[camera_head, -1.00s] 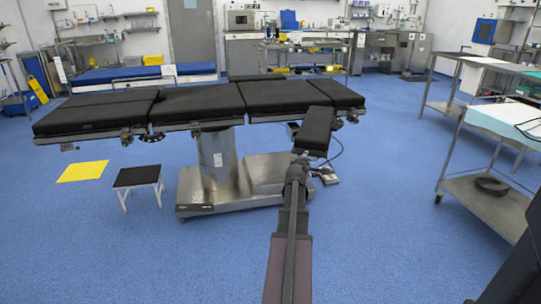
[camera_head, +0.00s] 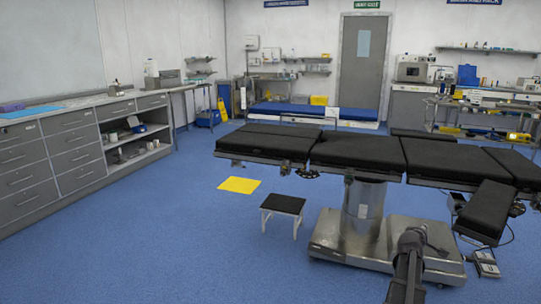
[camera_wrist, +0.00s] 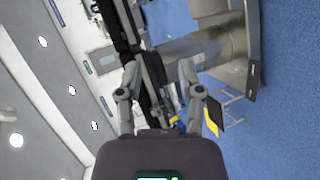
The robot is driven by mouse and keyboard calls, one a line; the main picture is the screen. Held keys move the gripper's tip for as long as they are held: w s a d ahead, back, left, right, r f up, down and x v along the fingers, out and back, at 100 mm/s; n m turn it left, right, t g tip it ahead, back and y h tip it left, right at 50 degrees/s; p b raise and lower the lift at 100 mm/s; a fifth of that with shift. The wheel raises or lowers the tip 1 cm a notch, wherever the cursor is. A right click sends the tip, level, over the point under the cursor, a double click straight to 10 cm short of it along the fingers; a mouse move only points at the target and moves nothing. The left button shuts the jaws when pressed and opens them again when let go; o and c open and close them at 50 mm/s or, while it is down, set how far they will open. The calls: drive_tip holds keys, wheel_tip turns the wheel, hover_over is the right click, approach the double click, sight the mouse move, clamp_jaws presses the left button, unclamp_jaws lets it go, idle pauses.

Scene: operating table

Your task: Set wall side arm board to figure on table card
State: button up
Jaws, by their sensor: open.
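The operating table (camera_head: 360,152) has black pads on a steel column and base. One black arm board (camera_head: 487,208) sticks out from its near side at the right, angled toward me. Another black pad (camera_head: 418,134) shows behind the far edge, partly hidden, probably the far arm board. My gripper (camera_head: 411,238) is in front of the table base, apart from the boards. In the wrist view my gripper (camera_wrist: 158,70) has its two fingers spread, with nothing between them; the table shows sideways beyond. A small white card (camera_head: 332,114) stands by the blue bench, its figure too small to read.
A black-topped step stool (camera_head: 283,205) and a yellow floor mat (camera_head: 239,185) lie left of the table base. A pedal (camera_head: 486,264) with a cable is on the floor at right. Grey cabinets (camera_head: 75,150) line the left wall.

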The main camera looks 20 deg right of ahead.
drive_tip(key=w+a+f+m+y, duration=0.1)
drive_tip(key=w+a+f+y, duration=0.2)
drive_tip(key=a, duration=0.8)
drive_tip(key=w+a+f+m+y, duration=0.1)
drive_tip(key=w+a+f+y, duration=0.15)
drive_tip(key=w+a, duration=0.6)
drive_tip(key=w+a+f+m+y, duration=0.15)
drive_tip(key=a+f, duration=0.25)
drive_tip(key=a, duration=0.9)
drive_tip(key=s+a+f+g+y, duration=0.1)
drive_tip(key=s+a+g+y, duration=0.15)
drive_tip(key=a, duration=0.95)
drive_tip(key=s+a+f+g+y+b, duration=0.1)
drive_tip(key=s+a+f+y, duration=0.15)
drive_tip(key=a, duration=0.95)
drive_tip(key=s+a+f+g+y, duration=0.1)
drive_tip(key=s+a+g, duration=0.15)
drive_tip(key=a, duration=0.95)
wheel_tip(320, 180, up, 35)
drive_tip(key=t+p, duration=0.1)
drive_tip(key=p, duration=3.3)
drive_tip(key=shift+d+n, duration=0.35)
drive_tip(key=shift+s+f, duration=0.1)
